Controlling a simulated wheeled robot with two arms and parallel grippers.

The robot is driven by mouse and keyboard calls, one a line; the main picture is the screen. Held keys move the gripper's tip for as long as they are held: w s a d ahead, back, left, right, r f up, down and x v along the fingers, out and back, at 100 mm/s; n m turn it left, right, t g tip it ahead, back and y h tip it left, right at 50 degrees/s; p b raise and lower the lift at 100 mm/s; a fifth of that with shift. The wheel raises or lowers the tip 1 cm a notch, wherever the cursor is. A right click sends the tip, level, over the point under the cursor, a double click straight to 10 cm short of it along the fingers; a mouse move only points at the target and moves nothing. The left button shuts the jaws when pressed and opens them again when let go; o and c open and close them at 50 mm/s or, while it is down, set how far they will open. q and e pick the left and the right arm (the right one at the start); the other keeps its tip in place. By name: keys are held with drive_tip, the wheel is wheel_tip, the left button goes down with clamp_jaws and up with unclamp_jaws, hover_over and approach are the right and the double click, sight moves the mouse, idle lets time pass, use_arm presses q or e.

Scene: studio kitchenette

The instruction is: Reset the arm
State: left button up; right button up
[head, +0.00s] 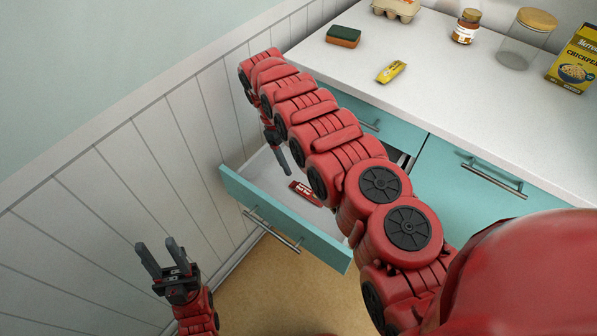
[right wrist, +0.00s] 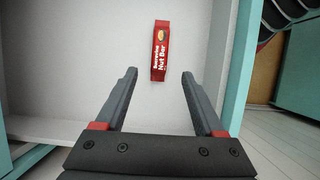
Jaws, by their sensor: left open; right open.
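My right arm reaches over the open drawer, and my right gripper (head: 280,158) points down into it. In the right wrist view this gripper (right wrist: 159,75) is open, with nothing between its fingers. A red nut bar (right wrist: 160,50) lies on the drawer's pale floor just beyond the fingertips, apart from them. The bar also shows in the head view (head: 304,193), partly hidden by my arm. My left gripper (head: 157,244) is at the lower left, open and empty, pointing up beside the panelled wall.
The teal drawer (head: 285,220) is pulled out below the white counter (head: 450,95). On the counter are a sponge (head: 343,36), a yellow packet (head: 391,72), an egg carton (head: 396,9), a small jar (head: 466,27), a glass jar (head: 524,42) and a chickpea box (head: 575,66).

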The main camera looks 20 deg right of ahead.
drive_tip(key=shift+w+a+r, duration=0.1)
drive_tip(key=shift+w+r, duration=0.05)
drive_tip(key=shift+r, duration=0.25)
